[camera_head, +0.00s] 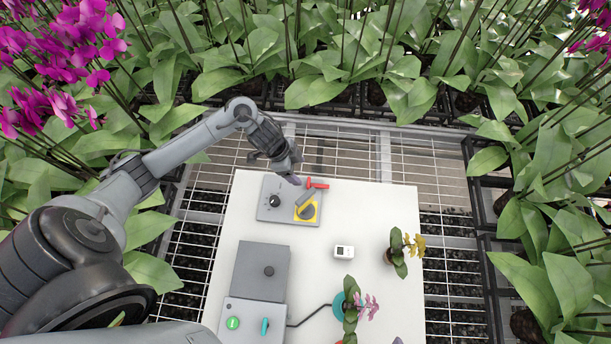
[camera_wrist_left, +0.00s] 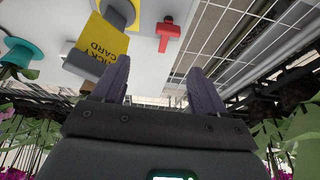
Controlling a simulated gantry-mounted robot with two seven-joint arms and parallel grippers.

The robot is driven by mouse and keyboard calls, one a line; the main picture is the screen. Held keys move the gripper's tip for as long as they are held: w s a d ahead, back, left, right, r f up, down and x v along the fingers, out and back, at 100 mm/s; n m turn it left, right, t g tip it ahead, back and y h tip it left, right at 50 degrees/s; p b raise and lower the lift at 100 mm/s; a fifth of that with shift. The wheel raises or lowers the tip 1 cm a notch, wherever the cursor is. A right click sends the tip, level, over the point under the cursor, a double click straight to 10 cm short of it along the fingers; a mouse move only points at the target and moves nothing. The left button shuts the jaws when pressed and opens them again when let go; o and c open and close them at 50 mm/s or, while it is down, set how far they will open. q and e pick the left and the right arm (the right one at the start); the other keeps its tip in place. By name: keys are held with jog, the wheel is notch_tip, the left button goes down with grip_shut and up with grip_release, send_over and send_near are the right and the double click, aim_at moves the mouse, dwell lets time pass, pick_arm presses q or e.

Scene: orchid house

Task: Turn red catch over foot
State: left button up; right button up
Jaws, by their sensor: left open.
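The red catch (camera_head: 317,184) lies at the top right corner of a grey plate (camera_head: 266,212), on the white table. In the left wrist view the catch (camera_wrist_left: 167,32) looks T-shaped and lies beyond my fingertips. A yellow sticky card (camera_head: 307,211) is beside it, with a grey part across it; the card also shows in the left wrist view (camera_wrist_left: 103,45). I cannot tell which part is the foot. My left gripper (camera_head: 293,178) is open and empty, just left of the catch and apart from it. It also shows in the left wrist view (camera_wrist_left: 162,80). My right gripper is out of view.
A black knob (camera_head: 275,200) sits on the grey plate. A small white device (camera_head: 344,252), a yellow-flowered plant (camera_head: 398,255) and a grey box (camera_head: 262,268) stand nearer on the table (camera_head: 375,205). Orchids crowd around the wire bench. The table right of the catch is clear.

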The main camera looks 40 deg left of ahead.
aim_at(308, 182)
pick_arm(q)
jog(key=b+x, duration=0.1)
jog(key=x, duration=0.2)
jog(key=a+b+x, duration=0.1)
jog(key=x, duration=0.3)
jog(key=b+x, duration=0.1)
jog(key=x, duration=0.3)
jog(key=shift+w+a+f, duration=0.15)
jog(key=shift+a+f, duration=0.15)
jog(key=shift+f, duration=0.05)
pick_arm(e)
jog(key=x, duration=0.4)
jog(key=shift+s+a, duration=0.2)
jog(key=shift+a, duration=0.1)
pick_arm(q)
jog(key=shift+c, duration=0.3)
grip_shut()
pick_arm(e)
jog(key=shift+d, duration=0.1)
